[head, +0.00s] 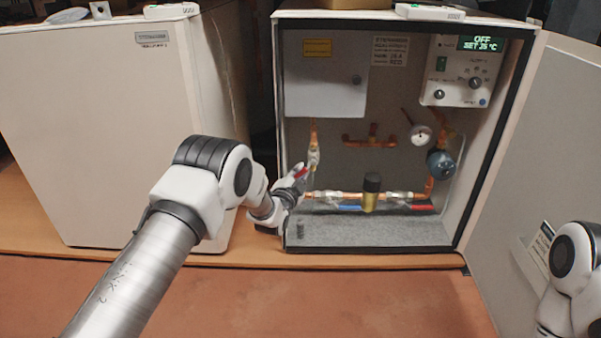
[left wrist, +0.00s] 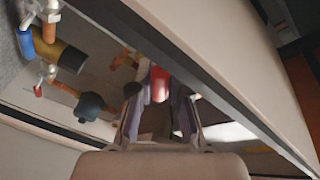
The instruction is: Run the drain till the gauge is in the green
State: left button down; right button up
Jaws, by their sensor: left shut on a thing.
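The heat pump cabinet (head: 277,120) stands open, with copper pipework inside. The round white gauge (head: 419,135) is on the pipes at the right; its needle and coloured zone are too small to read. A valve (head: 314,158) hangs on a vertical copper pipe at the left, with a red handle (head: 300,173) beside it. My left gripper (head: 293,186) is at the cabinet's left opening, shut on the red handle, which shows between the fingers in the left wrist view (left wrist: 159,84). My right arm shows at the lower right; its gripper is out of frame.
Inside are a blue-handled valve (head: 347,208), a red-handled valve (head: 422,207), a brass and black fitting (head: 371,192), a blue pump (head: 440,163) and a control panel (head: 464,72) reading OFF. The open door (head: 560,130) bounds the right; a closed cabinet (head: 80,130) stands left.

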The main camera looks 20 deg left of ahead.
pick_arm(q)
jog(key=r+m+p, duration=0.1)
jog(key=m+p, duration=0.1)
jog(key=p, duration=0.1)
jog(key=r+m+g+p, duration=0.1)
jog(key=m+p, duration=0.1)
jog(key=p, duration=0.1)
jog(key=shift+s+a+r+y, duration=0.1)
jog(key=shift+a+r+y, duration=0.1)
jog(key=shift+a+y, duration=0.15)
jog(key=shift+r+m+g+y+p, duration=0.3)
jog(key=shift+m+g+p, duration=0.2)
jog(key=shift+m+p, duration=0.8)
jog(key=c, duration=1.1)
grip_release()
jog(key=s, duration=0.4)
jog(key=s+r, duration=0.1)
jog(key=s, duration=0.3)
jog(key=s+r, duration=0.1)
jog(key=s, duration=0.2)
jog(key=shift+s+d+r, duration=0.1)
jog(key=shift+s+d, duration=0.05)
jog(key=shift+s, duration=0.25)
